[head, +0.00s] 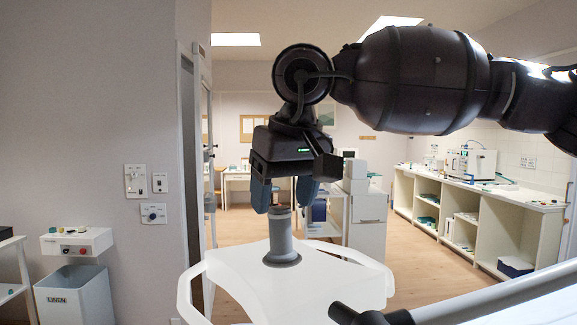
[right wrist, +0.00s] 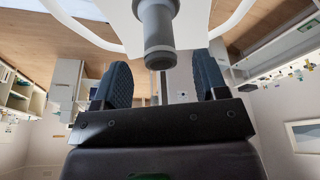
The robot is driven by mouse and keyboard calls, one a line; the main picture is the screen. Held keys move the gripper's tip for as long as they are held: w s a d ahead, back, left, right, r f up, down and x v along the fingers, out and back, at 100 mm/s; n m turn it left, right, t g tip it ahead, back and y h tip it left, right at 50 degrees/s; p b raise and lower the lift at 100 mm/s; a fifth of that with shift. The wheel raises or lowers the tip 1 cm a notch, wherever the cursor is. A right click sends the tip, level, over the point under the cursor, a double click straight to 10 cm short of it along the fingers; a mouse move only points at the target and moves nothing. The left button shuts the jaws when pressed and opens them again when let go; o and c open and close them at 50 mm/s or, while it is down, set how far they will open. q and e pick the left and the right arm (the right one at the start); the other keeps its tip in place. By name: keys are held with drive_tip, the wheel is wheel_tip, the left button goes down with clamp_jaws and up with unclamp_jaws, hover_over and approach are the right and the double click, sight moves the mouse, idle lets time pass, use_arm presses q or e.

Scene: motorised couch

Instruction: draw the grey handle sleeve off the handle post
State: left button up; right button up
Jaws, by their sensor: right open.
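The grey handle sleeve (head: 280,238) stands upright on the white top of the couch part (head: 250,272), with a darker flared collar at its base. The post inside it cannot be told apart from the sleeve. My right gripper (head: 284,196) hangs from above with its fingers pointing down, one on each side just above the sleeve's top. It is open and holds nothing. In the right wrist view the two blue ribbed fingers (right wrist: 162,85) are spread wide, and the sleeve's end (right wrist: 158,52) lies beyond and between them, apart from both. My left gripper is not seen.
White rails (head: 190,290) curve along both sides of the white top. A pale bar with a dark end (head: 345,315) crosses the lower right. A linen bin (head: 75,295) stands at the left wall. Shelves (head: 480,225) line the right wall. The air around the sleeve is clear.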

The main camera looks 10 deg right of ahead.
sight(281, 208)
drive_tip(key=shift+x, duration=1.65)
drive_tip(key=c, duration=0.9)
drive_tip(key=o, duration=0.3)
drive_tip(key=c, duration=0.3)
drive_tip(key=shift+r, duration=0.2)
drive_tip(key=shift+c, duration=0.2)
